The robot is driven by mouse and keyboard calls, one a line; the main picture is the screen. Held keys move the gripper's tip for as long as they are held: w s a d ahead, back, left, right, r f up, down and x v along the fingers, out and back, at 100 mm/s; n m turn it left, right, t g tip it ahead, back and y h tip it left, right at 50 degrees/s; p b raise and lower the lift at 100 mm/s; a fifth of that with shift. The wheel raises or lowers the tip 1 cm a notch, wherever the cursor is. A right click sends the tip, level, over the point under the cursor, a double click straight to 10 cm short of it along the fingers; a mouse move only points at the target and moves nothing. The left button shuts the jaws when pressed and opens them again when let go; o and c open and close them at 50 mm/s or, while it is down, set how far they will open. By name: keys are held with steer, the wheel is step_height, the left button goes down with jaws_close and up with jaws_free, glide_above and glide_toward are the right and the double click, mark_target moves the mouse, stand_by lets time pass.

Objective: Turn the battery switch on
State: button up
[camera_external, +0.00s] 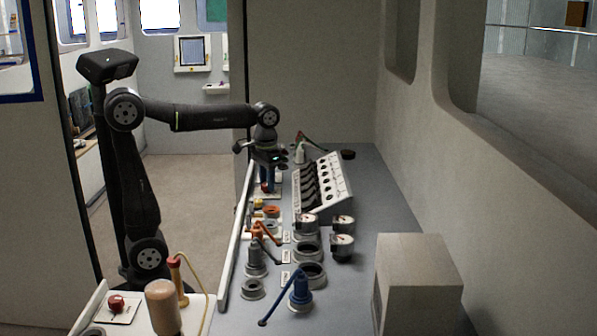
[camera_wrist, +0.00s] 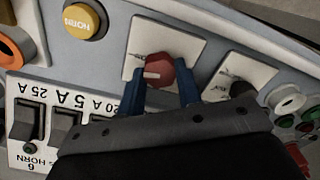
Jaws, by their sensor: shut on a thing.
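The battery switch is a red knob with a pale pointer mark (camera_wrist: 158,70), set on a white square plate (camera_wrist: 190,46) in the wrist view. My gripper (camera_wrist: 160,84) has its two blue fingers on either side of the red knob, shut on it. In the external view my gripper (camera_external: 266,182) points down at the far end of the console, and a bit of red shows at its fingertips. Small details of the knob are hidden there.
A yellow button (camera_wrist: 84,20) sits left of the knob, and a black knob on a white plate (camera_wrist: 240,86) sits right. Breaker switches (camera_wrist: 62,124) line the near side. In the external view, a sloped switch panel (camera_external: 325,185), gauges and a blue-handled valve (camera_external: 299,290) stand on the console.

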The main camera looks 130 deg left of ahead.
steer(key=shift+m, duration=1)
steer(key=o, duration=1)
steer(key=shift+c, duration=0.2)
step_height(320, 180, up, 18)
steer(key=shift+f, duration=0.25)
step_height(320, 180, down, 18)
steer(key=shift+r, duration=0.25)
